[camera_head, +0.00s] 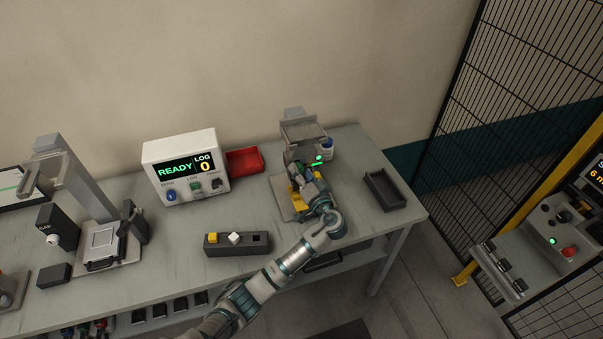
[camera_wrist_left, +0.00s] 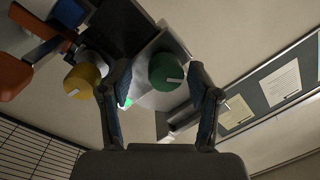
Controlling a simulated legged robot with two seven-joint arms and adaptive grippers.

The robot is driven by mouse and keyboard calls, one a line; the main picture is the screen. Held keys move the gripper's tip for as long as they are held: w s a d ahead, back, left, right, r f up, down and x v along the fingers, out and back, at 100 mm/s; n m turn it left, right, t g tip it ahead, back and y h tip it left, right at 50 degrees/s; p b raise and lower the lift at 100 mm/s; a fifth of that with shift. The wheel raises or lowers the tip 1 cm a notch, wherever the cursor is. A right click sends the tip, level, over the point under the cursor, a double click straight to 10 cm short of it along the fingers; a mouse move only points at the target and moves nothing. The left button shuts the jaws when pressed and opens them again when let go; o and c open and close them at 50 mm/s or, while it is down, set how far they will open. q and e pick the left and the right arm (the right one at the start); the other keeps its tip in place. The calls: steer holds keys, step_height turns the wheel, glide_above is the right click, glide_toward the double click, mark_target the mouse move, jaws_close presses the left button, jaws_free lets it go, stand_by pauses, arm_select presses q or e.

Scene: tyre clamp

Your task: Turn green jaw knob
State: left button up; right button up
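The green jaw knob (camera_wrist_left: 166,71) is a round knob with a pale mark on its face. In the left wrist view it shows between the two open fingers of my left gripper (camera_wrist_left: 160,72), with a gap on each side; how deep it sits between them is hard to tell. A yellow knob (camera_wrist_left: 82,81) is just outside the left finger. In the head view my left gripper (camera_head: 307,178) is at the clamp fixture (camera_head: 303,134), largely hiding its lower part. A small green spot (camera_head: 319,158) shows there. My right gripper is not in view.
A red bin (camera_head: 244,161) and a READY display box (camera_head: 186,167) stand left of the clamp. A dark empty tray (camera_head: 385,190) is to its right, and a block holder (camera_head: 237,244) is in front.

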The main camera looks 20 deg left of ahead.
arm_select(q)
steer(key=v, duration=1.2)
steer(key=shift+f, duration=0.15)
